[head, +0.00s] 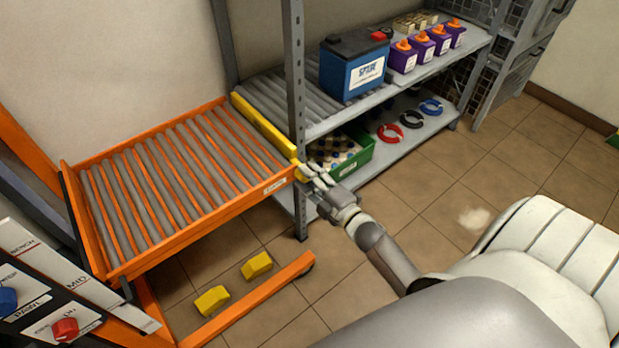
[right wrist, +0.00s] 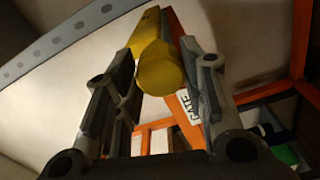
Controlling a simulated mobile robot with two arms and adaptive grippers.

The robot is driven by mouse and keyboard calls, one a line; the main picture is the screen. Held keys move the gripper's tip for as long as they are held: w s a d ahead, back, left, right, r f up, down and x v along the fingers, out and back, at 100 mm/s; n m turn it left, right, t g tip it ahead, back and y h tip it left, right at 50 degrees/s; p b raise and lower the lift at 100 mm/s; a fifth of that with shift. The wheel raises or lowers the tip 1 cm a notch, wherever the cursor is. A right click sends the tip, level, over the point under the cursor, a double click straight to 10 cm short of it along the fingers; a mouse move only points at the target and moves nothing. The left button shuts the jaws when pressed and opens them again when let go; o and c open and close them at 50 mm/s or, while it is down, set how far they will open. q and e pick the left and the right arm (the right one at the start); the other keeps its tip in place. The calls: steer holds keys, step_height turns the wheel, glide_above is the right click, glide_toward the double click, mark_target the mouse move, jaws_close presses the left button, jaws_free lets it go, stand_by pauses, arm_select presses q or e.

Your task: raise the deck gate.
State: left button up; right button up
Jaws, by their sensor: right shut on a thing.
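The yellow deck gate (head: 264,128) is a long bar standing along the right end of the orange roller deck (head: 200,230), between the deck and the grey shelf rack. My right gripper (head: 306,172) is at the gate's near end and shut on it. In the right wrist view, a round yellow end of the gate (right wrist: 160,70) sits between the fingers of the right gripper (right wrist: 166,64). A white label reading GATE (right wrist: 188,106) shows beside it. My left gripper is not in view.
The rack's grey post (head: 295,90) stands right beside the gate. A blue battery (head: 352,70) and several purple bottles sit on its upper shelf. A green crate (head: 350,160) sits below. Yellow wheel chocks (head: 212,300) lie on the floor. A control panel (head: 50,310) is at lower left.

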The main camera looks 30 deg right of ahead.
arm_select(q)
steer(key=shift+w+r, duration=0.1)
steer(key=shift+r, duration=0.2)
arm_select(e)
steer(key=shift+n, duration=0.4)
steer(key=o, duration=1)
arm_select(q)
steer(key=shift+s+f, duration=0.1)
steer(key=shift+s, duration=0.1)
arm_select(e)
steer(key=shift+s, duration=0.1)
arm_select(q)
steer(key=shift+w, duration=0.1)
arm_select(e)
steer(key=s, duration=0.8)
steer(key=s+d, duration=0.1)
steer(key=s, duration=0.2)
steer(key=shift+s, duration=0.4)
